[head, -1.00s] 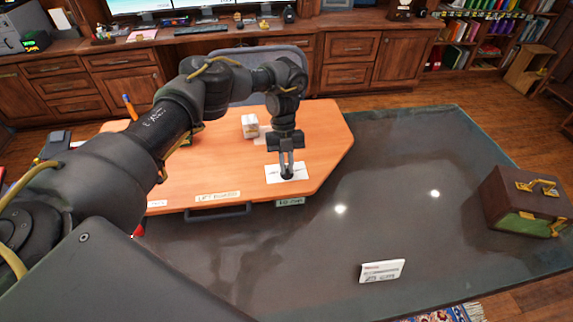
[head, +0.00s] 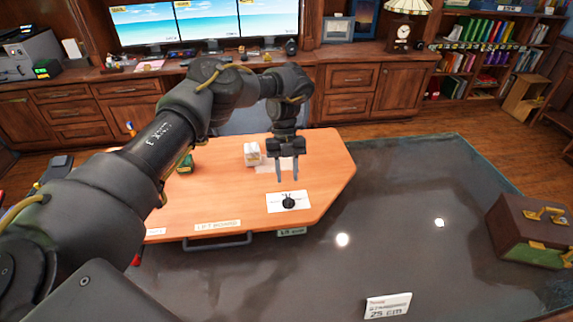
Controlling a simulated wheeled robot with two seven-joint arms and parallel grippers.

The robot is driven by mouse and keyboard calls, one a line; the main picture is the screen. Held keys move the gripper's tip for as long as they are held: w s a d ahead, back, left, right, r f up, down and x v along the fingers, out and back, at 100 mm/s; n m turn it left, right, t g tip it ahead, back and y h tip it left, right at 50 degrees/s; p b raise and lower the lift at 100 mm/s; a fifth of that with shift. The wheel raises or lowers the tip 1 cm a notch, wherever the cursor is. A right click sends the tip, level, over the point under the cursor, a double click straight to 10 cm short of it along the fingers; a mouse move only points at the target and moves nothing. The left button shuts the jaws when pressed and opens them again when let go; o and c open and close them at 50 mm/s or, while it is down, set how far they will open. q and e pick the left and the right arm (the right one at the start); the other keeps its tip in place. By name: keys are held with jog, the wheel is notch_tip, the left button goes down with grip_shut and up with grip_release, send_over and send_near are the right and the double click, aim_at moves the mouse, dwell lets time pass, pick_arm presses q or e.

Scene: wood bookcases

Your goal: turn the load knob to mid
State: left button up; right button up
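A small black knob (head: 289,203) sits on a white plate (head: 273,206) near the front right of the orange wooden board. A short mark shows at the top of the knob, but the lettering on the plate is too small to read. My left gripper (head: 287,178) points down above and just behind the knob, apart from it. Its two fingers are spread with nothing between them. My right gripper is not in the picture.
The orange board (head: 330,180) lies on a dark glossy table (head: 400,220). A small white box (head: 252,154) stands behind the knob. A white card (head: 388,306) is at the front and a brown case (head: 530,232) at the right. The dark table between them is clear.

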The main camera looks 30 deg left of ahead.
pick_arm(q)
jog(key=shift+v, duration=2.05)
jog(key=shift+f, duration=0.1)
